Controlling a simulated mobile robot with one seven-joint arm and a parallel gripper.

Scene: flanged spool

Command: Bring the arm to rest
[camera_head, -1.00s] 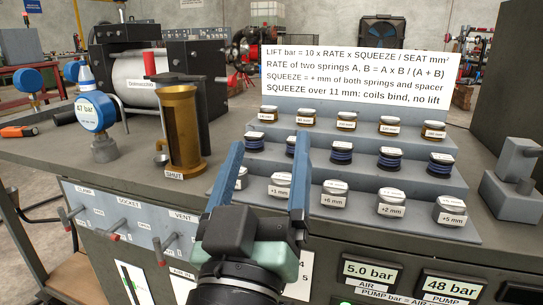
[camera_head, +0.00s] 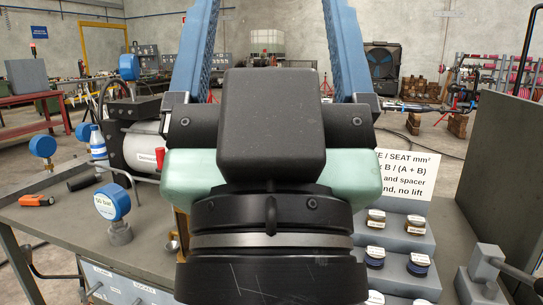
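My gripper (camera_head: 271,20) is large in the middle of the head camera view, raised and pointing up. Its two blue fingers stand wide apart with nothing between them. Its body hides most of the brass valve (camera_head: 181,226), the left part of the sign (camera_head: 412,170) and much of the stepped rack (camera_head: 412,290). Jars with white labels stand on the visible rack steps (camera_head: 376,218). A blue gauge (camera_head: 112,203) stands on the bench to the left; its reading is too small to be sure of.
The grey bench top (camera_head: 50,217) holds an orange tool (camera_head: 36,200), a white and blue bottle (camera_head: 97,142) and a machine with a pale drum (camera_head: 140,147). A grey lever block (camera_head: 485,275) and a dark upright panel (camera_head: 510,170) stand at the right.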

